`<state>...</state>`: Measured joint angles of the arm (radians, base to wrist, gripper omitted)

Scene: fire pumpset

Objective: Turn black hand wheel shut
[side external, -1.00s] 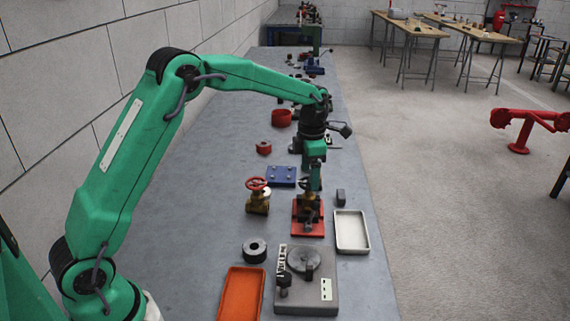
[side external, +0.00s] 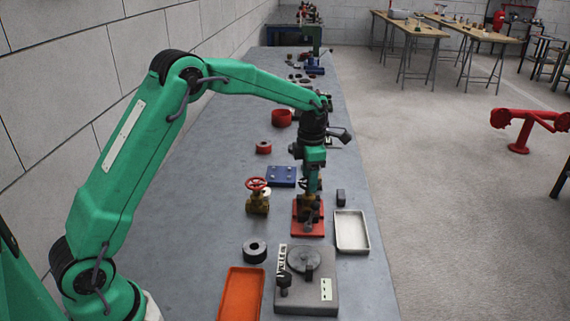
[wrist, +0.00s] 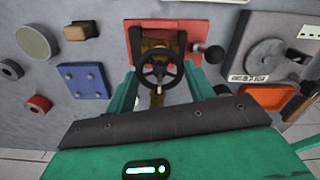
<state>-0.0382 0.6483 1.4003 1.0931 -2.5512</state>
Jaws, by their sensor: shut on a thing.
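The black hand wheel (wrist: 160,70) sits on a brass valve (wrist: 157,46) fixed to a red base plate (wrist: 185,35). In the wrist view the wheel lies between the two green fingers of my gripper (wrist: 160,78), which are shut on it. In the side view my gripper (side external: 312,187) points down over the valve, and the red base plate (side external: 308,222) shows below it. The fingers hide most of the wheel there.
A brass valve with a red wheel (side external: 258,195) stands to the left. A blue plate (side external: 281,176) lies behind it. A pale tray (side external: 364,245) is to the right, with a dial plate (side external: 324,298) and an orange tray (side external: 232,306) in front.

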